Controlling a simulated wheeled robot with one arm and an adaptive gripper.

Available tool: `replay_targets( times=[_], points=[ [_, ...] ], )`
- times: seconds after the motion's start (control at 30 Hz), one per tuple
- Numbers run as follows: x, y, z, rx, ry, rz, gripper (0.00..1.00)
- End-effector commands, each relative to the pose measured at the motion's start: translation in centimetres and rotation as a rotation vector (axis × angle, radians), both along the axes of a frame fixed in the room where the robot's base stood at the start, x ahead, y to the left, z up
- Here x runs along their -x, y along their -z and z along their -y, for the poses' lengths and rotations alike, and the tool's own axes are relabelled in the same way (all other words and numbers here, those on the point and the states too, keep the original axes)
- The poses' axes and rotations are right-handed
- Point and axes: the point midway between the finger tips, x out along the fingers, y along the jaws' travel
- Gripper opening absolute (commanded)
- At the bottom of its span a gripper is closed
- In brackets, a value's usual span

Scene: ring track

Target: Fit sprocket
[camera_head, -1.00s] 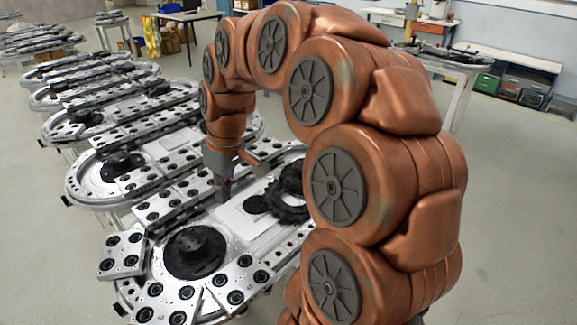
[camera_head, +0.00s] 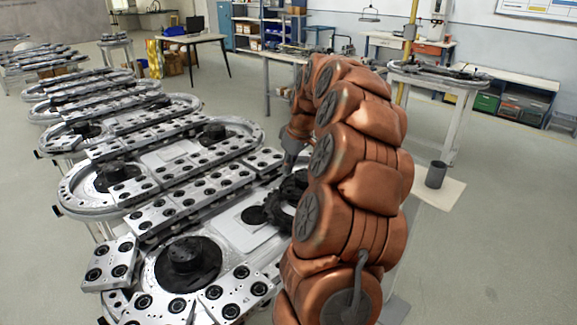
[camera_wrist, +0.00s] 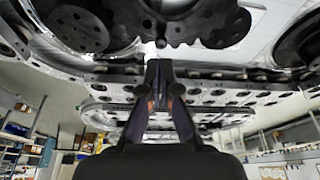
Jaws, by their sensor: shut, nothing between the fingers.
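A dark toothed sprocket (camera_head: 281,205) lies on the near ring track (camera_head: 225,238), partly hidden behind my arm. A smaller dark disc (camera_head: 254,215) lies beside it on a pale plate. A black hub on a round dark disc (camera_head: 187,262) stands in the track's near rounded end. My gripper (camera_head: 288,170) is just beyond the sprocket, mostly hidden by my arm. In the wrist view my gripper (camera_wrist: 160,78) is shut and empty, with a dark toothed edge (camera_wrist: 185,22) near its tips; I cannot tell if they touch.
More ring tracks (camera_head: 110,125) stand in a row behind to the left. A grey cup (camera_head: 436,174) stands on a pale board (camera_head: 448,190) right of my arm. A further track table (camera_head: 440,78) is at the back right. Open floor lies at the right.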

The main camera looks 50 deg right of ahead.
Motion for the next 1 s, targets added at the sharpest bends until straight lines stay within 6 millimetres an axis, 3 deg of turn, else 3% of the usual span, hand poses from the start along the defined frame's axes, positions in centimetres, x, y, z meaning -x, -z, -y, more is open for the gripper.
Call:
replay_targets(
  times=[0.47, 1.0],
  points=[
    [-1.3, 4.4, -0.2, -0.003, 0.0, -0.002, 0.0],
    [-1.4, 4.8, -0.3, -0.002, 0.0, -0.001, 0.0]
  ],
)
